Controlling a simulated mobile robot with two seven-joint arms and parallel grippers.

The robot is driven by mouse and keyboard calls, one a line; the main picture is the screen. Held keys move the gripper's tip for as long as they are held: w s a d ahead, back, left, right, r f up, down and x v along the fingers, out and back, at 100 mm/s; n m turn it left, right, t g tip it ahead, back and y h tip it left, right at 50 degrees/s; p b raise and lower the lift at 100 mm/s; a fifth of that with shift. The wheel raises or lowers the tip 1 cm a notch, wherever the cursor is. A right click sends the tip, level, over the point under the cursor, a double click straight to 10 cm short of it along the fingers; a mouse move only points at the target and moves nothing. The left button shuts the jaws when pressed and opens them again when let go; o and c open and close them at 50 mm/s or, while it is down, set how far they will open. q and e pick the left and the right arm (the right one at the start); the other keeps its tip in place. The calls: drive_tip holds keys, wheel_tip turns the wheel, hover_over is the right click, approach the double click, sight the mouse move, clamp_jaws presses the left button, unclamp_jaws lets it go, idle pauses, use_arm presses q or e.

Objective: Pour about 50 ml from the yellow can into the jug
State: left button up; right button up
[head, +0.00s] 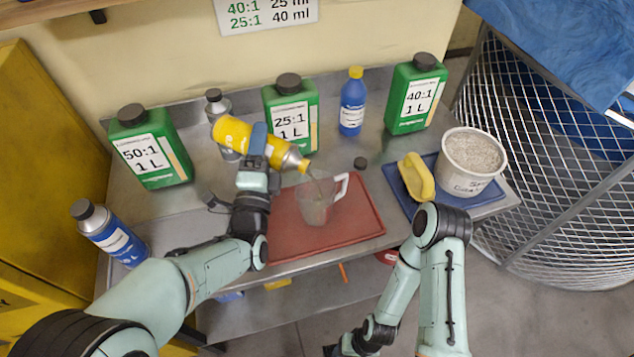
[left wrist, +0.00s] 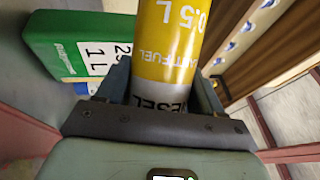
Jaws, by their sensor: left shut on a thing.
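The yellow can (head: 250,142) is tilted well over, its mouth pointing right and down, just above the jug's rim. My left gripper (head: 258,150) is shut around the can's body; the left wrist view shows the can (left wrist: 172,45) between the fingers. The clear jug (head: 317,205) stands upright on a red tray (head: 350,230), its handle to the right. A thin grey streak shows between the can's mouth and the jug. The liquid level in the jug is too small to read. My right arm hangs low at the front; its gripper end is cut off at the bottom edge.
A black cap (head: 360,163) lies behind the red tray. A blue tray (head: 482,198) holds a tub (head: 470,165) and yellow sponge (head: 416,177).

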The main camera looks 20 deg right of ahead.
use_arm(q)
drive_tip(key=shift+m, duration=0.4)
idle(1.3)
